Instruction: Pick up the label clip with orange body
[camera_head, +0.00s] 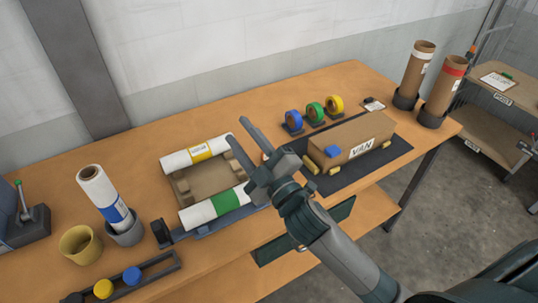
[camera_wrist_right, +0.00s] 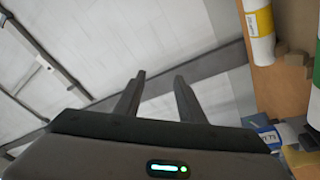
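I cannot make out a label clip with an orange body in either view. A small dark item with a white top (camera_head: 373,104) lies at the back of the table, too small to identify. My right gripper (camera_head: 235,127) is raised above the table, over the right end of the frame with the white rolls. In the right wrist view its two fingers (camera_wrist_right: 160,76) are apart with nothing between them, so it is open and empty. My left gripper is not in view.
White rolls with a yellow band (camera_head: 200,150) and a green band (camera_head: 225,202) flank a brown cradle. A cardboard box (camera_head: 350,138) sits on a dark mat. Blue, green and yellow tape rolls (camera_head: 315,112) stand behind it. Brown tubes (camera_head: 418,65) stand at the right.

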